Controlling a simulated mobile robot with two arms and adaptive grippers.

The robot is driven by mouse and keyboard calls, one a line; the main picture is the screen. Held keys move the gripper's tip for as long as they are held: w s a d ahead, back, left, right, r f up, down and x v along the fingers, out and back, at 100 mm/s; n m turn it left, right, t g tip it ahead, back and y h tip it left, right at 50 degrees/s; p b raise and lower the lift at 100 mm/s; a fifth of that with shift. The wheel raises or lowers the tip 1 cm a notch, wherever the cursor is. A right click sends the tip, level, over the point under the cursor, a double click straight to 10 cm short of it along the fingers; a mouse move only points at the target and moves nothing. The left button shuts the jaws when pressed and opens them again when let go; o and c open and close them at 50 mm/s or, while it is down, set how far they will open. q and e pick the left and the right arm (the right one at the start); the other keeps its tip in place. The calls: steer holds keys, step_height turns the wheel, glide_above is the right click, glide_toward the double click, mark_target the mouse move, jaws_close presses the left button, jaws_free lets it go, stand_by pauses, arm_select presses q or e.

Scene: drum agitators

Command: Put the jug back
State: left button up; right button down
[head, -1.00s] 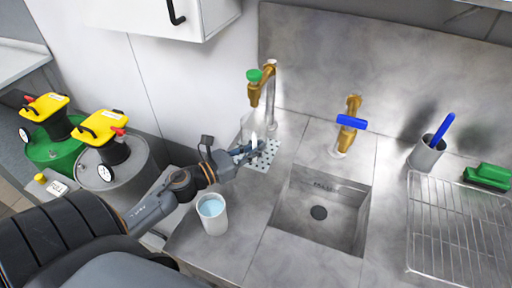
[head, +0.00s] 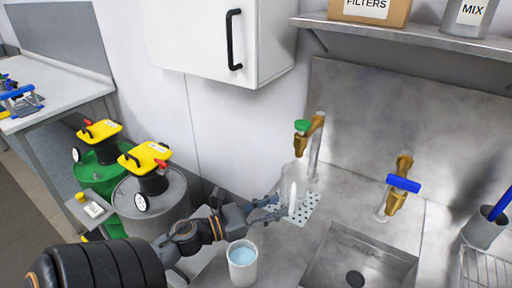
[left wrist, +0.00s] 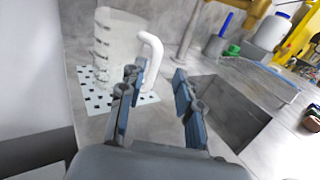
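The clear jug (head: 301,177) with a white handle (head: 293,196) stands upright on the perforated white drip plate (head: 306,210), below the green-knobbed brass tap (head: 308,132). In the left wrist view the jug (left wrist: 117,45) is at upper left, its handle (left wrist: 151,58) facing my gripper. My left gripper (head: 280,206) is just left of the handle in the head view. In the left wrist view its fingers (left wrist: 155,92) are spread with nothing between them, apart from the handle. My right gripper is in neither view.
A white cup of water (head: 242,266) stands near the counter's left edge, close below my left arm. The sink (head: 352,262) and blue-handled tap (head: 402,185) are to the right. Drums with yellow-topped agitators (head: 148,158) stand at left. A white cabinet (head: 205,40) hangs above.

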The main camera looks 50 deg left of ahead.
arm_select(q)
steer(key=b+v, duration=0.1)
steer(key=v, duration=0.3)
steer(key=shift+s+a+f, duration=0.1)
steer(key=shift+s, duration=0.1)
steer(key=shift+s+a, duration=0.15)
steer(key=shift+s, duration=0.3)
